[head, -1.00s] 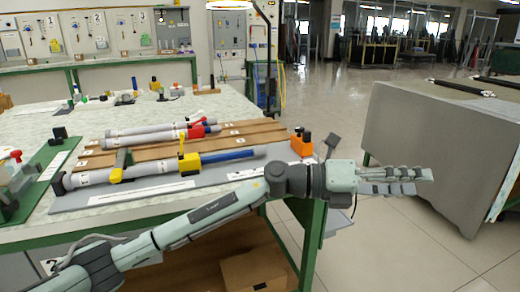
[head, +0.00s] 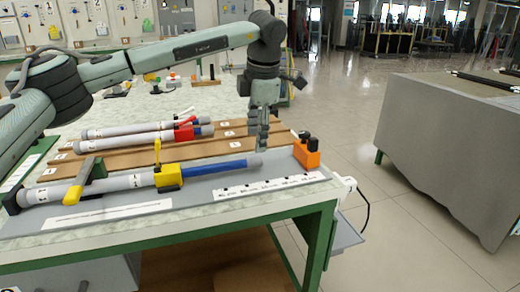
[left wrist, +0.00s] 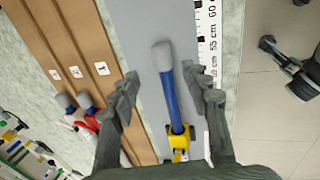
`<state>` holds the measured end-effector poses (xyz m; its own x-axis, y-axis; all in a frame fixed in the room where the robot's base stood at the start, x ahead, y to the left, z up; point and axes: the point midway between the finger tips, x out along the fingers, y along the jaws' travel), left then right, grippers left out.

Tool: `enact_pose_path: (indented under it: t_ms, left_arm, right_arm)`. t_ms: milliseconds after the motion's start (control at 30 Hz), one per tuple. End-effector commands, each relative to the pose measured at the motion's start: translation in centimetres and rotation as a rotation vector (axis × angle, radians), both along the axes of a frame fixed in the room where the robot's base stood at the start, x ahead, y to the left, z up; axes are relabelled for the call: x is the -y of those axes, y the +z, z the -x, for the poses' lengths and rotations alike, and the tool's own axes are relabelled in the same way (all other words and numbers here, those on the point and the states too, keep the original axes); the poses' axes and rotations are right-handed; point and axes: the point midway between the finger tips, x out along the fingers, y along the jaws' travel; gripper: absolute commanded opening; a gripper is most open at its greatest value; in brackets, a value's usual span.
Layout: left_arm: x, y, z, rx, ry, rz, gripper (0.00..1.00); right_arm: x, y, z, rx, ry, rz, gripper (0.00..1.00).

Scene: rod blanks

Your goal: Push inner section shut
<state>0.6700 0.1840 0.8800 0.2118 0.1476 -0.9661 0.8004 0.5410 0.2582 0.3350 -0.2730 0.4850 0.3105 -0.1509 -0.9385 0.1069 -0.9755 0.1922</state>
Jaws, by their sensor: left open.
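The blue inner section (head: 218,168) sticks out to the right from a yellow clamp (head: 168,177) on a grey outer tube (head: 120,185); its grey tip points right. My left gripper (head: 262,146) points down beside the grey tip in the head view. In the left wrist view the open fingers (left wrist: 160,74) stand on either side of the inner section (left wrist: 170,100), with clear gaps, and its grey tip (left wrist: 162,54) lies between and beyond them. Whether the fingers touch it in height I cannot tell.
Two more grey tubes (head: 130,138) with red and blue parts lie on brown numbered boards behind. An orange block (head: 307,152) stands right of the tip. A printed length scale (head: 268,186) runs along the front of the grey panel. The table ends at the right, with open floor beyond.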

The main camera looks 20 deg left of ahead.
Motion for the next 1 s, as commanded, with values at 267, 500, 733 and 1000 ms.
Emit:
enact_pose_path:
  t_ms: [267,500,733,1000]
  left_arm:
    - [-0.6,-4.0,-0.8,-0.004,0.001,-0.001,0.47]
    - [-1.0,-6.8,-1.4,-0.002,-0.001,0.001,0.47]
    - [-1.0,-7.3,-1.5,0.000,-0.001,0.002,0.47]
    - [-1.0,-7.3,-1.5,-0.001,-0.001,0.003,0.28]
  right_arm:
    - [0.1,-1.3,1.6,-0.041,-0.002,0.000,0.00]
    - [-0.1,-1.6,1.4,-0.035,-0.004,-0.008,0.00]
    - [-0.3,-1.5,0.7,-0.023,-0.006,-0.013,0.00]
    - [-0.3,-1.4,0.5,-0.020,-0.005,-0.013,0.00]
